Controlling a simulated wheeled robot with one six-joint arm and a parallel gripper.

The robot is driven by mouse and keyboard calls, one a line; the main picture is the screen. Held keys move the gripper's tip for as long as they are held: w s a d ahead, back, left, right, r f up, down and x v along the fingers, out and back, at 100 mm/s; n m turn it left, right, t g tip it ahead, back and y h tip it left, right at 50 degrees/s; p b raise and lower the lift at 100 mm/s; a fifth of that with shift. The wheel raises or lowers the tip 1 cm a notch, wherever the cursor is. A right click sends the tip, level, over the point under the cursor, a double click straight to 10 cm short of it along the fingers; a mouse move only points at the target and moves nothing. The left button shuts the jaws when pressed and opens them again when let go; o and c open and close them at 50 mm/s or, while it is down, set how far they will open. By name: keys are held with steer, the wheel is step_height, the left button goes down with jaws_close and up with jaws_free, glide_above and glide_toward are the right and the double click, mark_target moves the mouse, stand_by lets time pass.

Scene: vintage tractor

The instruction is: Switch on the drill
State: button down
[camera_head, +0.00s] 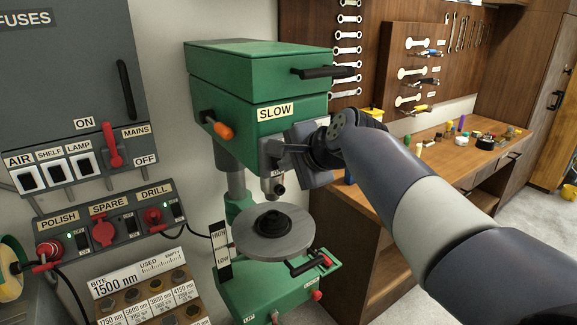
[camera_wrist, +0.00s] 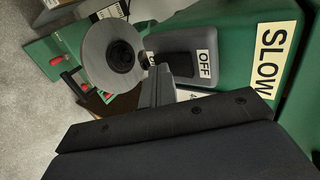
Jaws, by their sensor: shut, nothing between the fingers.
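The green drill press (camera_head: 255,95) stands in the middle of the head view, with a SLOW label on its head. In the wrist view its front shows a black switch panel (camera_wrist: 185,52) with an OFF label (camera_wrist: 204,66) beside it. My gripper (camera_head: 272,158) is at the front of the drill head, below the SLOW label. It also shows in the wrist view (camera_wrist: 157,74), shut and empty, its tips close to the panel's lower left edge. I cannot tell whether they touch it.
The round drill table (camera_head: 272,240) is below the chuck (camera_head: 276,186). The fuse box (camera_head: 65,80) has a red mains lever (camera_head: 112,145) upright, near ON. The drill socket (camera_head: 153,217) holds a red plug. A wooden workbench (camera_head: 450,155) stands at right.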

stand_by(0.3)
steer(key=shift+r, duration=0.1)
steer(key=shift+r+p, duration=0.7)
steer(key=shift+p, duration=0.05)
